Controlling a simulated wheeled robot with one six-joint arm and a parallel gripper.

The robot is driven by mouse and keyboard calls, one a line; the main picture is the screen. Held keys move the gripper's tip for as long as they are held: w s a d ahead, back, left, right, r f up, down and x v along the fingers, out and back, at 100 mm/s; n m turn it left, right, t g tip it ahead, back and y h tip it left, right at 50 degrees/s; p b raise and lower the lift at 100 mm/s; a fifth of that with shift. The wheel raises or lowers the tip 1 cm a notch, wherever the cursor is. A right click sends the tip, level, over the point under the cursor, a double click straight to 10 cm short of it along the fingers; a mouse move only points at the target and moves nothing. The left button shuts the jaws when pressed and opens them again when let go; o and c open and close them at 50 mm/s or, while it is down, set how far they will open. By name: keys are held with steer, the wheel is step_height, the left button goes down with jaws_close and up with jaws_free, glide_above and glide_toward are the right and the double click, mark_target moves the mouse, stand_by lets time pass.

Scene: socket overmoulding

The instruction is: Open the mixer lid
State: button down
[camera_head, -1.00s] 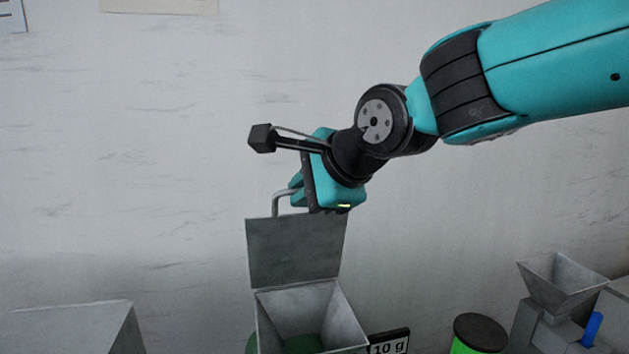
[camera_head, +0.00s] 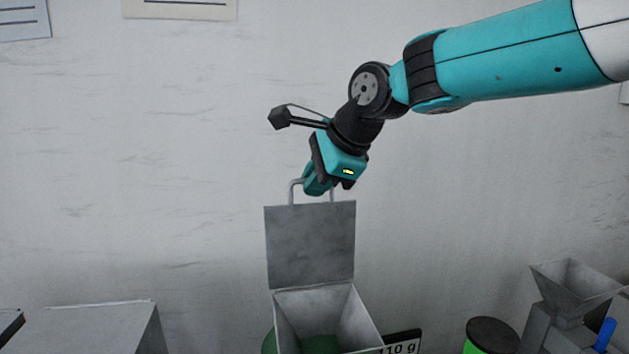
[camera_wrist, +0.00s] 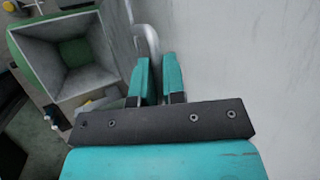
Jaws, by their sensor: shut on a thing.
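The mixer lid (camera_head: 310,245) is a grey square plate that stands upright at the back edge of the mixer hopper (camera_head: 330,310). The hopper is open at the top and shows a green bottom inside. The lid's bent handle (camera_head: 292,190) rises from its top edge. My gripper (camera_head: 315,185) is shut on this handle above the lid. In the wrist view, the teal fingers (camera_wrist: 157,80) are close together at the grey handle (camera_wrist: 148,38), and the open hopper (camera_wrist: 75,55) is at the upper left. The grip itself is partly hidden by the fingers.
A label reading 10 g (camera_head: 402,345) stands beside the mixer. A black-topped green container (camera_head: 492,335) and a grey funnel machine (camera_head: 572,290) are at the right. A grey box (camera_head: 95,325) is at the lower left. The wall (camera_head: 150,150) is close behind.

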steer(key=shift+f, duration=0.25)
steer(key=c, duration=1.2)
jaws_free()
steer(key=shift+r, duration=0.15)
steer(key=shift+s+d+r+b, duration=0.15)
steer(key=shift+d+r+b, duration=0.05)
steer(key=shift+r+b, duration=0.1)
steer(key=b+v, duration=0.1)
steer(key=v, duration=1.5)
steer(key=shift+s+d+r, duration=0.15)
steer(key=shift+s+r, duration=0.05)
steer(key=shift+r, duration=0.05)
steer(key=s+d+f+n+g+b, duration=0.1)
steer(key=s+f+n+b, duration=0.5)
steer(key=f, duration=0.8)
steer(key=s+d+f+n+g+h+b, duration=0.1)
steer(key=s+f+n+b, duration=0.5)
steer(key=f, duration=0.9)
steer(key=s+d+f+n+g+b, duration=0.2)
steer(key=s+d+f+n+b, duration=0.2)
steer(key=s+f+n, duration=0.5)
steer(key=shift+s+d+f+n+g+h+b, duration=0.15)
steer(key=shift+s+f+b, duration=0.15)
steer(key=shift+f, duration=0.8)
steer(key=shift+s+a+f+n+g+h+b, duration=0.1)
steer(key=shift+s+f+b, duration=0.2)
steer(key=shift+f, duration=0.75)
steer(key=shift+s+d+f+n+g+h+b, duration=0.15)
steer(key=shift+f+b, duration=0.2)
steer(key=shift+f, duration=0.75)
